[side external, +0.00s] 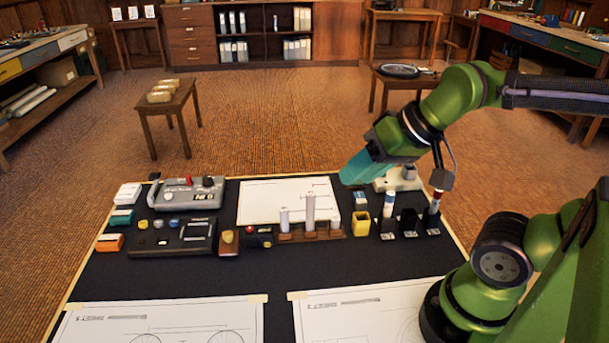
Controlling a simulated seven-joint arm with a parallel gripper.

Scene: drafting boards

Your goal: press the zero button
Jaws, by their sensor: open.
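No button has a label I can read as zero. A black panel (172,237) with several small round knobs or buttons lies at the left of the dark board. Behind it is a grey device (187,192) with a red part on top. A wooden block (229,243) with a yellow top and a small black box (259,236) with a red spot sit just right of the panel. My gripper (352,177) has teal fingers and hangs above the right back of the board, apart from all of these and holding nothing visible. The gap between its fingers is hard to see.
A wooden rack (311,234) with upright grey cylinders stands mid-board. Right of it are a yellow cup (361,223) and black holders (408,224) with upright tubes. White, teal and orange boxes (110,242) line the left edge. Drawing sheets (160,323) lie in front; the board between is clear.

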